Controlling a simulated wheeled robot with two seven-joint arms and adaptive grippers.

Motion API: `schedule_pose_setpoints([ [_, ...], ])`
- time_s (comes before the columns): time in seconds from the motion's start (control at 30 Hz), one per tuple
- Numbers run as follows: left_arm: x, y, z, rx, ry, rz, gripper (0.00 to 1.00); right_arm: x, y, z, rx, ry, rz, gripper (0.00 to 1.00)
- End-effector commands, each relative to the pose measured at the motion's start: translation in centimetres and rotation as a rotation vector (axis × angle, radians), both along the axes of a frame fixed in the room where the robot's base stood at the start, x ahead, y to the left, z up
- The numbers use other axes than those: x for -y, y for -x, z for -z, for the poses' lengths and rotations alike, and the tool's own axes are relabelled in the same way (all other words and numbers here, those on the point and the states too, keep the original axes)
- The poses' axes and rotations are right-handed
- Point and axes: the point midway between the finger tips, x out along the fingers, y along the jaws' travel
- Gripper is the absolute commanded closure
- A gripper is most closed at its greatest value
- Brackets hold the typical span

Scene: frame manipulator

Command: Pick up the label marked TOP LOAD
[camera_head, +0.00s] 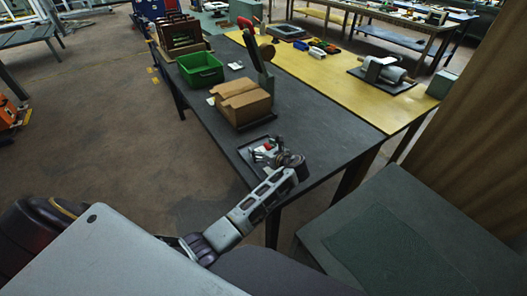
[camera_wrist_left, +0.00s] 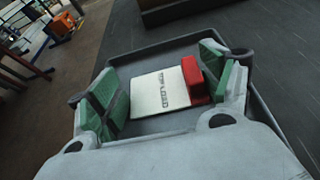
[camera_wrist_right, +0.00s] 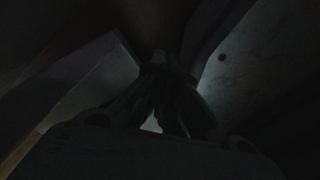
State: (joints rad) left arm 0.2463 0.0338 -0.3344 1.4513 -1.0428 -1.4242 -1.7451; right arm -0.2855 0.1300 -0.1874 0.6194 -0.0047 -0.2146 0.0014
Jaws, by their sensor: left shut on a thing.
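The label marked TOP LOAD (camera_wrist_left: 158,92) is a white plate with dark lettering and a red block (camera_wrist_left: 194,78) at its right side in the left wrist view. My left gripper (camera_head: 266,150) is at the near end of the dark table. Its green-padded fingers stand on either side of the label and red block, shut on them, over a dark grey tray (camera_wrist_left: 150,52). Whether the label is clear of the tray floor cannot be told. My right gripper (camera_wrist_right: 170,105) shows only as dark shapes in its wrist view; its jaw opening is unclear.
On the dark table (camera_head: 320,125), a cardboard box (camera_head: 242,103) stands just beyond the tray, with a green bin (camera_head: 201,70) farther back. A yellow table (camera_head: 340,85) adjoins on the right. A low grey-green surface (camera_head: 400,235) lies at the lower right.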

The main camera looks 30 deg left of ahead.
Motion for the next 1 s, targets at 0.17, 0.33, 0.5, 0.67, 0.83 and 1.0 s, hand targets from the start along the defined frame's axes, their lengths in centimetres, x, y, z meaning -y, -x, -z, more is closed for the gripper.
schedule_pose_setpoints([
  [0.17,0.0,0.0,0.0,0.0,0.0,0.0,0.37,0.0,0.1,0.0,-0.002,0.0,0.0,1.0],
  [0.33,0.0,0.0,-0.2,0.001,0.0,0.0,0.37,0.0,0.1,0.0,-0.001,0.0,0.0,1.0],
  [0.5,0.0,0.0,-1.3,0.002,0.0,0.0,0.37,0.0,-0.2,-0.2,0.001,0.001,0.0,1.0],
  [0.67,0.0,-0.1,-3.2,0.004,0.0,0.0,0.37,0.0,-0.7,-0.5,0.006,0.0,0.0,1.0],
  [0.83,0.0,-0.1,-5.7,0.004,0.001,-0.001,0.37,-0.2,-0.8,-0.8,0.008,-0.002,0.0,1.0],
  [1.0,0.0,0.0,-8.1,0.003,0.001,-0.001,0.37,-0.6,-0.7,-0.9,0.006,-0.007,0.001,1.0],
])
